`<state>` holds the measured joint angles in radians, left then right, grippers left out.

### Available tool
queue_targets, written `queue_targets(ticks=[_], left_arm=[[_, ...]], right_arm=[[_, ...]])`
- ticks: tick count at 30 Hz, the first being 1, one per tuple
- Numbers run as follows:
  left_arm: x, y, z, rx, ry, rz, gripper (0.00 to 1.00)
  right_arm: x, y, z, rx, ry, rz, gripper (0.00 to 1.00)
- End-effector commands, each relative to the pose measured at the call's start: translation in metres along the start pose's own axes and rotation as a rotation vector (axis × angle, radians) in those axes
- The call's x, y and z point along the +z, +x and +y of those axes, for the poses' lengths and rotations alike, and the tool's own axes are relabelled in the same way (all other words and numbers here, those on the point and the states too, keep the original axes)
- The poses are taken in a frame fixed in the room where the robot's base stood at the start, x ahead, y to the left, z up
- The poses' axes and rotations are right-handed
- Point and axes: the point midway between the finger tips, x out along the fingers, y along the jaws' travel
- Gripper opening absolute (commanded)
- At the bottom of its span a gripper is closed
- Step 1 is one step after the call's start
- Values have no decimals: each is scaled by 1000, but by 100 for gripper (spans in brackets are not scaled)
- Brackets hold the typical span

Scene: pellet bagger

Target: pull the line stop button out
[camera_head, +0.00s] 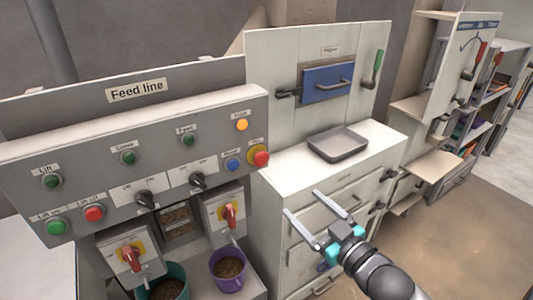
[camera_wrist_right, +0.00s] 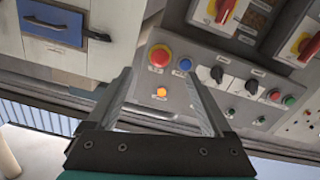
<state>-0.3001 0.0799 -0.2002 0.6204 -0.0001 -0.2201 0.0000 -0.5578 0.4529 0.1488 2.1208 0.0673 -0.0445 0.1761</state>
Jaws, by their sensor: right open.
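The line stop button (camera_head: 261,158) is a red mushroom head on a yellow collar at the right end of the grey Feed line panel (camera_head: 140,155). It also shows in the right wrist view (camera_wrist_right: 159,55), upside down, just beyond the fingertips and between their lines. My right gripper (camera_head: 301,202) is open and empty, to the right of and below the button in the head view, apart from it. Its two fingers also show in the wrist view (camera_wrist_right: 160,75). Whether the button is pressed in cannot be told. My left gripper is not in view.
A blue button (camera_head: 232,164) and an amber lamp (camera_head: 242,125) sit close to the red button. Black selector knobs (camera_head: 198,181) are to the left. Red rotary switches (camera_head: 229,215) and a purple bucket (camera_head: 229,270) are below. A grey tray (camera_head: 338,144) rests on the white cabinet.

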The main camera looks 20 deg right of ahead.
Motion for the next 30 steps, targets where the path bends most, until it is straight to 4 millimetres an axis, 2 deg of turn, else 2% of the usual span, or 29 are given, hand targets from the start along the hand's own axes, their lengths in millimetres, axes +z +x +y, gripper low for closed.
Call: queue_targets(ticks=[1,4,11,30], left_arm=[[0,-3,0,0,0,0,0],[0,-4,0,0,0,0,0],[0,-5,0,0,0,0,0],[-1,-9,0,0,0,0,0]], right_arm=[[-14,-1,0,-6,-4,22,85],[-26,0,0,-11,-6,45,85],[-28,17,-1,-11,-7,50,85],[-31,105,-2,-11,-7,47,85]])
